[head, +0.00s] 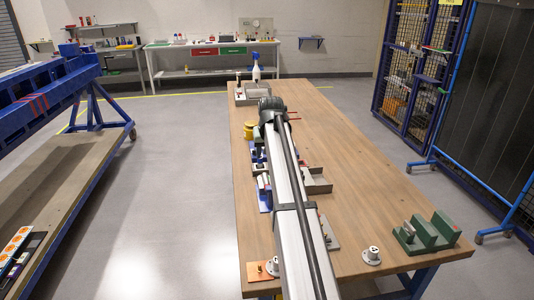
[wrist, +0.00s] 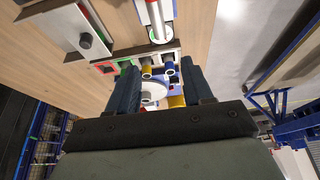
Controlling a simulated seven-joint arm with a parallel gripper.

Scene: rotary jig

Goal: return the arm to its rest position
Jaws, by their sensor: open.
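My arm (head: 290,200) reaches from the bottom of the head view out over the wooden table (head: 350,185), with its black wrist end (head: 272,106) far up the picture. The arm hides my fingers there. In the wrist view my gripper (wrist: 162,75) is open, with two dark fingers apart on either side of the gap. A white round part (wrist: 153,91) and blue and yellow cylinders show between and beyond the fingers. I see nothing held, and I cannot tell how near the fingers are to these parts.
A yellow part (head: 248,131) stands left of my arm. A grey tray (head: 317,182) is close on its right. A green block (head: 428,234) and a small white round part (head: 371,255) are at the near right. A white bottle (head: 256,70) stands at the far end. The table's right side is mostly clear.

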